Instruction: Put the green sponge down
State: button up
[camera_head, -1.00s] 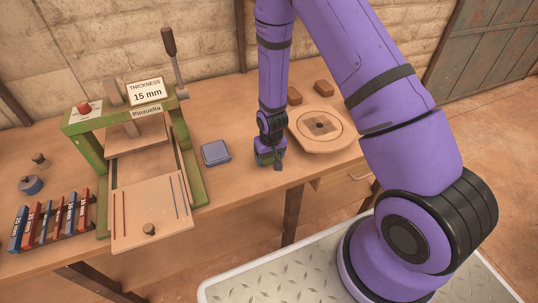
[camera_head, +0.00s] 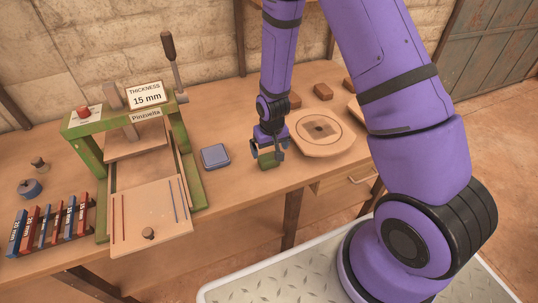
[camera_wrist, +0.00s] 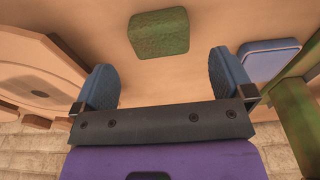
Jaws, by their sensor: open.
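The green sponge (camera_head: 267,160) sits on the wooden table just below my gripper (camera_head: 269,148), between the blue pad and the round board. In the wrist view the sponge (camera_wrist: 159,33) lies beyond the fingertips, centred between the two blue fingers and apart from both. My gripper (camera_wrist: 163,72) is open and empty, with the fingers spread wide. In the head view the fingers partly hide the sponge.
A blue pad (camera_head: 215,156) lies left of the sponge, and the green press (camera_head: 92,150) stands farther left. A round board (camera_head: 322,134) lies to the right, with brown blocks (camera_head: 323,91) behind it. The table's front edge is close.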

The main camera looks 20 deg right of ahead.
notch_tip(320, 180, up, 19)
jog(key=s+d+t, duration=0.1)
jog(key=s, duration=0.1)
jog(key=s+d+r+t, duration=0.1)
jog(key=s+r, duration=0.5)
jog(key=r, duration=0.3)
jog(key=s+d+r+t, duration=0.1)
jog(key=s+d+r, duration=0.1)
jog(key=s+r, duration=0.5)
jog(key=shift+w+v, duration=0.25)
jog(key=shift+v, duration=1)
jog(key=shift+t, duration=0.4)
jog(key=s+r, duration=0.1)
jog(key=s, duration=0.2)
jog(key=s+r, duration=0.2)
jog(key=s, duration=0.2)
jog(key=s+d+r, duration=0.1)
jog(key=s+r, duration=0.1)
jog(key=s, duration=0.1)
jog(key=shift+s, duration=0.2)
jog(key=g, duration=0.4)
send_over(269, 157)
notch_tip(269, 157, down, 37)
notch_tip(269, 157, down, 6)
jog(key=shift+w+f, duration=0.1)
jog(key=shift+f, duration=2.8)
